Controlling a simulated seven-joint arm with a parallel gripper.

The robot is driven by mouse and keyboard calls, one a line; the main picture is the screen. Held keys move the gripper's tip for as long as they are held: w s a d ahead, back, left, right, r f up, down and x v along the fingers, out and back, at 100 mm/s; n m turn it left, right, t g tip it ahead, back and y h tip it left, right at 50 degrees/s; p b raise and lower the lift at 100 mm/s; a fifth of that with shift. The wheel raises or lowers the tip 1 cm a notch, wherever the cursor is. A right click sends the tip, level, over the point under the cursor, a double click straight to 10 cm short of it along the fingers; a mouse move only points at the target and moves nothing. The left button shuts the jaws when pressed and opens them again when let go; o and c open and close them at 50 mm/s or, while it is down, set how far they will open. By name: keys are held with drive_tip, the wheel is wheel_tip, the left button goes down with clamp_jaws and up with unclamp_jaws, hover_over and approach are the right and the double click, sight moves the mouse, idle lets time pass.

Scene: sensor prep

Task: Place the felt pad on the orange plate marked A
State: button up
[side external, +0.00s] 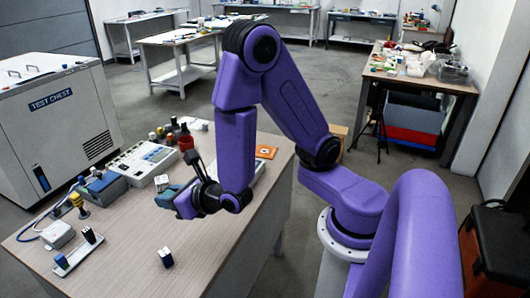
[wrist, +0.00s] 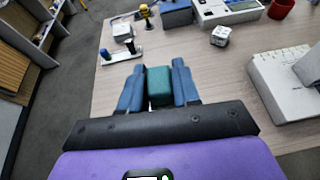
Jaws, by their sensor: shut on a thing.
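My gripper (wrist: 157,72) has two blue fingers and is shut on a green pad (wrist: 159,86), which looks like the felt pad. In the side external view my gripper (side external: 176,199) is over the middle of the table, left of the purple forearm. An orange plate (side external: 266,152) lies near the table's right far edge, to the right of my forearm. Its pale mark is too small to read. The plate does not show in the wrist view.
A red cup (side external: 185,143), a white instrument (side external: 142,162) and a grey-blue box (side external: 104,188) stand along the table's far left side. A small dark block (side external: 166,257) stands near the front. A bare stretch of wood-look tabletop (side external: 215,245) lies in front of my gripper.

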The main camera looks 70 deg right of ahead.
drive_tip(key=w+d+m+g+h, duration=0.2)
drive_tip(key=d+m+h, duration=0.2)
drive_tip(key=d, duration=0.9)
drive_tip(key=w+d+m+g+h, duration=0.15)
drive_tip(key=d+m+h, duration=0.3)
drive_tip(key=d, duration=0.75)
drive_tip(key=s+d+m+g+h, duration=0.2)
drive_tip(key=s+d+m+g, duration=0.4)
drive_tip(key=d, duration=0.5)
drive_tip(key=s+d+m+g+h, duration=0.2)
drive_tip(key=s+d+m+g, duration=0.15)
drive_tip(key=s+d, duration=0.7)
hover_over(274, 149)
drive_tip(key=shift+n, duration=0.4)
drive_tip(key=f, duration=1.4)
drive_tip(key=shift+s+a, duration=0.3)
drive_tip(key=shift+s, duration=0.1)
drive_tip(key=shift+w+d+f, duration=0.3)
drive_tip(key=shift+d+f, duration=0.05)
drive_tip(key=shift+f, duration=1.65)
